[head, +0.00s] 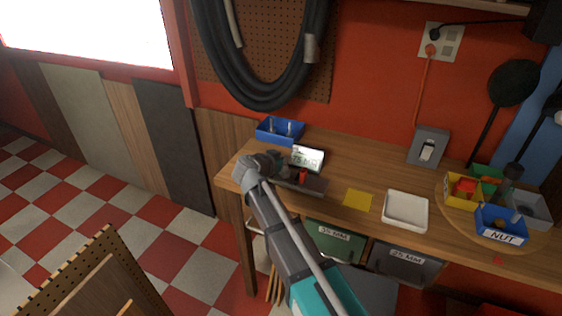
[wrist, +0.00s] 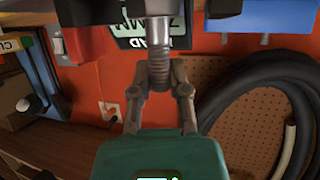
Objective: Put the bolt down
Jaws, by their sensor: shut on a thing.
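My gripper (head: 272,163) is low over the left part of the wooden workbench, beside a small sign marked in MM (head: 308,157). In the wrist view my gripper (wrist: 160,82) is shut on a grey metal bolt (wrist: 160,60), with the fingertips on either side of its threaded part. In the head view the bolt cannot be made out.
A blue bin (head: 279,131) with upright metal pieces stands behind my gripper. A dark block with a red part (head: 303,177) is just right of it. Further right are a yellow mat (head: 357,200), a white tray (head: 405,212) and a NUT bin (head: 502,228). Bench between them is clear.

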